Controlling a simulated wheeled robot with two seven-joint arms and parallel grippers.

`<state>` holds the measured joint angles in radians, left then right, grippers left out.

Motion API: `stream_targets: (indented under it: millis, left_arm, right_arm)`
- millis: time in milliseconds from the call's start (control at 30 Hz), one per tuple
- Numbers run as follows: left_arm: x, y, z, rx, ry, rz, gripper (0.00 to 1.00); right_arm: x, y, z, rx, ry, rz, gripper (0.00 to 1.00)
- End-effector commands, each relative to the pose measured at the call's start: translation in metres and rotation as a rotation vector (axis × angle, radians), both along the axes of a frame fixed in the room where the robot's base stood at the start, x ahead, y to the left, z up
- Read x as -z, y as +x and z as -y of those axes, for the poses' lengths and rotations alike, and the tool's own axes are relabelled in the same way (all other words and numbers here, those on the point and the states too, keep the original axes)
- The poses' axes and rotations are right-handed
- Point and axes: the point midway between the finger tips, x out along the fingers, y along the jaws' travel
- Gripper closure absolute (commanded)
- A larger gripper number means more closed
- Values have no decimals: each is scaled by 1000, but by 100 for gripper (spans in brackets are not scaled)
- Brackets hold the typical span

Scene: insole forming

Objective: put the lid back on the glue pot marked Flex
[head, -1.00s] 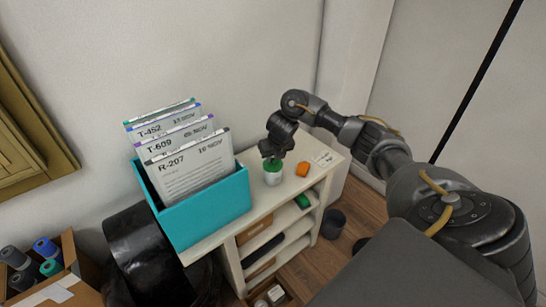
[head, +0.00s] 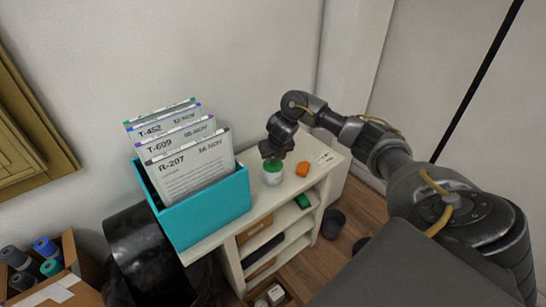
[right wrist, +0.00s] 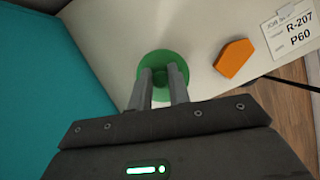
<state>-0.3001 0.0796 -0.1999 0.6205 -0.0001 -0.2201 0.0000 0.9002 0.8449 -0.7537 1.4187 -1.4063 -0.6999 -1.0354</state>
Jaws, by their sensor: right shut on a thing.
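The glue pot (head: 273,178) is a small white pot standing on the shelf top, just right of the teal box. Its marking is too small to read. A green lid (head: 272,165) is on top of the pot in the head view; I cannot tell whether it is fully seated. In the right wrist view the round green lid (right wrist: 182,67) hides the pot below it. My right gripper (head: 271,158) points down and is shut on the lid's knob (right wrist: 165,75). My left gripper is not in view.
The teal box (head: 210,213) with upright cards stands close left of the pot. An orange block (head: 303,169) and a card reading R-207 P60 (right wrist: 292,35) lie to the right on the shelf top (head: 266,204). A box of spools (head: 72,270) is lower left.

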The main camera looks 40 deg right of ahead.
Motion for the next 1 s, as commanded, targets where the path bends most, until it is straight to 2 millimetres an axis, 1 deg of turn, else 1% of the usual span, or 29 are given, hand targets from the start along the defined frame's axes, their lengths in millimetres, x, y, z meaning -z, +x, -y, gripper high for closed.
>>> stream_targets:
  millis: [833,867,1000]
  left_arm:
    - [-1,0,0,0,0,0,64]
    - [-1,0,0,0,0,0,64]
    - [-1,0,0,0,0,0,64]
  right_arm:
    - [1,0,0,0,0,0,100]
    - [1,0,0,0,0,0,80]
    - [1,0,0,0,0,0,62]
